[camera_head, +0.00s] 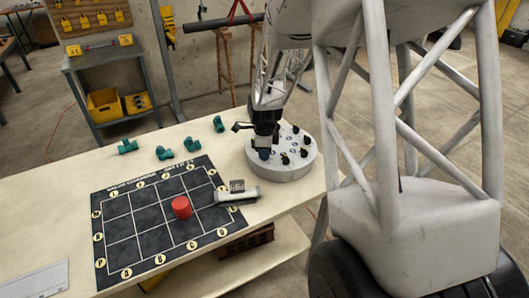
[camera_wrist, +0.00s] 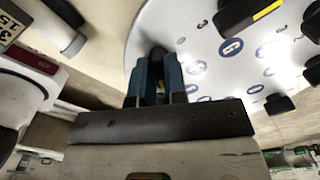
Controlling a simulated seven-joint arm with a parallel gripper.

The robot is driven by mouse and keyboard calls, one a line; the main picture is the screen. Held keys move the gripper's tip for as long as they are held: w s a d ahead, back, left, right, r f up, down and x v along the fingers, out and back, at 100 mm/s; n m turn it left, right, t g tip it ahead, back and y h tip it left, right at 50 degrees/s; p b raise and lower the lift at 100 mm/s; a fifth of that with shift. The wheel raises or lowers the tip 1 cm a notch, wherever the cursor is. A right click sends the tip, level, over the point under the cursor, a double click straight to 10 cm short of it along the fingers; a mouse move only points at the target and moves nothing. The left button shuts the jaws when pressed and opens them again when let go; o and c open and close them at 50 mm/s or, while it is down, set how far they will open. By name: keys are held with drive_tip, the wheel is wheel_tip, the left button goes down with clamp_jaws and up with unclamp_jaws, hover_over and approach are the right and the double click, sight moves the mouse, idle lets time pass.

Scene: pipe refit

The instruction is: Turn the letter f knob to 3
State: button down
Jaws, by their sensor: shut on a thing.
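A round pale knob panel (camera_head: 283,173) stands on the table's right end, with several black knobs and small printed marks on top. My gripper (camera_head: 264,152) points down at the panel's left side. In the wrist view its two blue fingers (camera_wrist: 158,80) are shut on a black knob (camera_wrist: 157,54) near the panel's edge (camera_wrist: 140,28). The fingers hide most of this knob, and I cannot read its letter or the number it points at. A blue disc marked G (camera_wrist: 231,47) shows to its right, and another black knob with a yellow stripe (camera_wrist: 250,13) is at the top.
Several green pipe fittings (camera_head: 164,153) stand behind the mat. The table's left part is mostly clear.

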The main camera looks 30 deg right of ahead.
drive_tip(key=m, duration=0.5)
drive_tip(key=shift+m, duration=2.6)
drive_tip(key=c, duration=1.2)
unclamp_jaws()
drive_tip(key=shift+o, duration=0.2)
drive_tip(key=shift+r, duration=0.15)
drive_tip(key=shift+r, duration=3.8)
